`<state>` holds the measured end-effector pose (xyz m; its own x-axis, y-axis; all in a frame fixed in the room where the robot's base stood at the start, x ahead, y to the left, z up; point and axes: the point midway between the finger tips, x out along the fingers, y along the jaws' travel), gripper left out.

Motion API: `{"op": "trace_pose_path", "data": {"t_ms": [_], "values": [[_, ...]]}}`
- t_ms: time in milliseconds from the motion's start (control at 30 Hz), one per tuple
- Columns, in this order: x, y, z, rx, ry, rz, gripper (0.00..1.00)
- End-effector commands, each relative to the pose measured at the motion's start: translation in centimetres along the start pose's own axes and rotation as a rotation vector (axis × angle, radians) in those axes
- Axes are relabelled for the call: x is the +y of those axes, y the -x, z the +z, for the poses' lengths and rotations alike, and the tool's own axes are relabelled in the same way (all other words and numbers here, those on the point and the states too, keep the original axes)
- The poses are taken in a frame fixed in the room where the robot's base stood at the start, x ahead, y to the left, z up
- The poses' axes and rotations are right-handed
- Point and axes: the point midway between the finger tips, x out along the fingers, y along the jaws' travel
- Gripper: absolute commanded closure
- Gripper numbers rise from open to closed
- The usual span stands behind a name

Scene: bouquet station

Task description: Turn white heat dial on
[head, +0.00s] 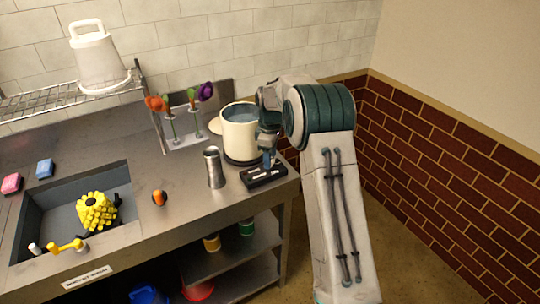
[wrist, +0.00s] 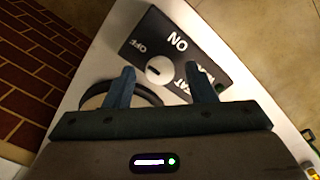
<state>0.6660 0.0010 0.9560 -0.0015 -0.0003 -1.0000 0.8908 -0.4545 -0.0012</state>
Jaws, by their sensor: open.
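The white heat dial (wrist: 160,71) is a round knob with a short dark mark, set on a black control box (wrist: 178,48) lettered ON, OFF and a partly hidden word. The mark lies on the dial's left part in the wrist view; I cannot tell its exact setting. My gripper (wrist: 160,66) is open, one finger on each side of the dial, with gaps showing. Contact with the dial is not visible. In the head view my gripper (head: 268,164) points down over the control box (head: 264,178) at the counter's right end; the dial is hard to make out there.
A cream pot of bluish liquid (head: 239,138) stands on a dark round base just behind the box. A metal cylinder (head: 214,168) stands close to the left. A flower rack (head: 188,138) is farther back, and a sink (head: 62,215) is at left.

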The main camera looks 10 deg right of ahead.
Motion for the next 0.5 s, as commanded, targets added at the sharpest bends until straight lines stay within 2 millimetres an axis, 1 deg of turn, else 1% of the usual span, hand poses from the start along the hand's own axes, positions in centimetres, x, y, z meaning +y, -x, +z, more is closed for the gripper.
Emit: {"op": "trace_pose_path", "data": {"t_ms": [100,300,333,367,400,467,500], "values": [[0.01,-0.32,-0.02,0.001,0.0,0.001,0.5],[0.01,-0.34,-0.03,0.001,0.0,0.002,0.5],[0.01,-0.34,-0.03,0.001,0.0,0.001,0.53],[0.01,-0.34,-0.03,0.001,0.0,0.002,0.61],[0.01,-0.33,-0.03,0.001,0.0,0.002,0.72],[0.01,-0.33,-0.03,0.001,0.0,0.001,0.89],[0.01,-0.33,-0.03,0.001,0.0,0.001,0.94]]}}
